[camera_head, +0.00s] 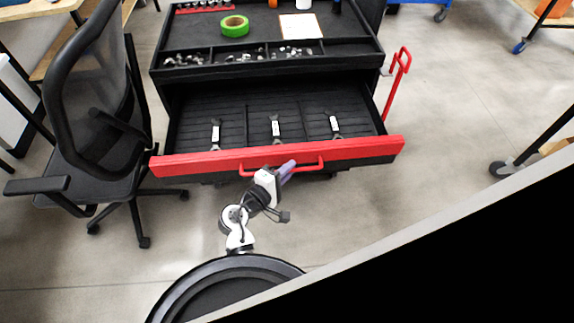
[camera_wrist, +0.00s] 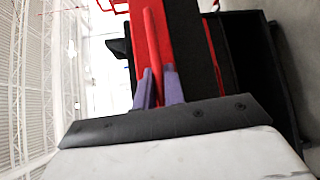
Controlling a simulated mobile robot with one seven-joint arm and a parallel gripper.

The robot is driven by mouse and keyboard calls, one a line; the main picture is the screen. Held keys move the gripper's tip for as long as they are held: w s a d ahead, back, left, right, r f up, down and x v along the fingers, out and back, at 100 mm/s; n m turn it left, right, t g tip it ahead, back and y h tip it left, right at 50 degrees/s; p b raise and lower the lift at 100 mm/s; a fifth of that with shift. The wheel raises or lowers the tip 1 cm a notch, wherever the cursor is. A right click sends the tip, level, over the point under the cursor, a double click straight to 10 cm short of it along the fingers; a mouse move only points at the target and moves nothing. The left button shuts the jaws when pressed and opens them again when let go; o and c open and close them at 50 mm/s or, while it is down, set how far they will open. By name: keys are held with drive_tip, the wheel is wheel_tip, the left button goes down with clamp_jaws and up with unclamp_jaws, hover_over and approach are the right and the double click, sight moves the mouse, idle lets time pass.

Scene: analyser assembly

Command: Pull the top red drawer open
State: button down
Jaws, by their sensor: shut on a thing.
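The top red drawer (camera_head: 350,150) of the black tool cart stands pulled out, with its black inside showing. Three tools with white labels lie in it, one in each section (camera_head: 216,133). The drawer's red handle (camera_head: 313,167) runs along the front. My gripper (camera_head: 287,168) is at the middle-right of the handle. In the wrist view its purple fingers (camera_wrist: 158,88) are on either side of the red handle bar (camera_wrist: 155,45), shut on it. The red drawer front also shows there (camera_wrist: 180,35).
The cart top holds green tape (camera_head: 235,26), a white card (camera_head: 300,26) and small metal parts (camera_head: 245,55). A black office chair (camera_head: 95,110) stands close at the left. A red side handle (camera_head: 397,85) sticks out at the right.

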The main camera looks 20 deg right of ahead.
drive_tip(key=shift+a, duration=0.1)
drive_tip(key=c, duration=1.5)
unclamp_jaws()
drive_tip(key=shift+s+a, duration=0.1)
